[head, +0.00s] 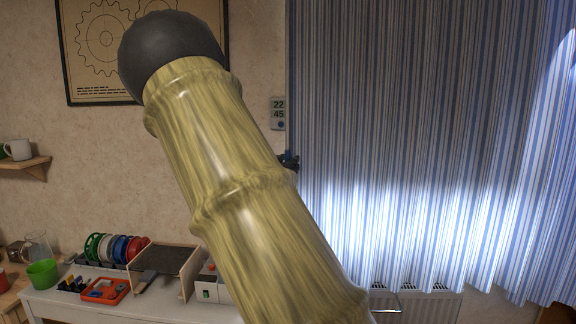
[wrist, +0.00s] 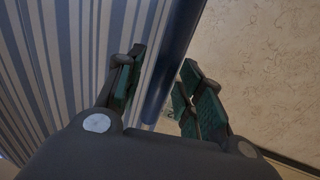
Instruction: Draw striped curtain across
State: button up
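The blue-and-white striped curtain (head: 430,110) hangs over the right part of the head view, its left edge near the middle of the picture. In the wrist view its stripes (wrist: 62,60) fill the left side, ending in a dark blue edge (wrist: 178,60). My gripper (wrist: 162,66) is open, with dark green finger pads apart. The blue edge shows in the gap between the fingers; I cannot tell whether either pad touches it. In the head view only a small dark part of my gripper (head: 289,161) shows at the curtain's left edge; my arm hides the rest.
A wall display (head: 279,113) sits just left of the curtain. A white table (head: 60,302) below holds a grey board (head: 165,258), an orange tray (head: 105,291) and colored spools (head: 118,248). A radiator (head: 420,304) stands under the curtain. A mug shelf (head: 28,164) is at far left.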

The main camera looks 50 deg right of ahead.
jog(key=shift+a, duration=0.15)
jog(key=v, duration=1.1)
jog(key=shift+s+a, duration=0.2)
jog(key=shift+a, duration=0.15)
jog(key=shift+f, duration=0.1)
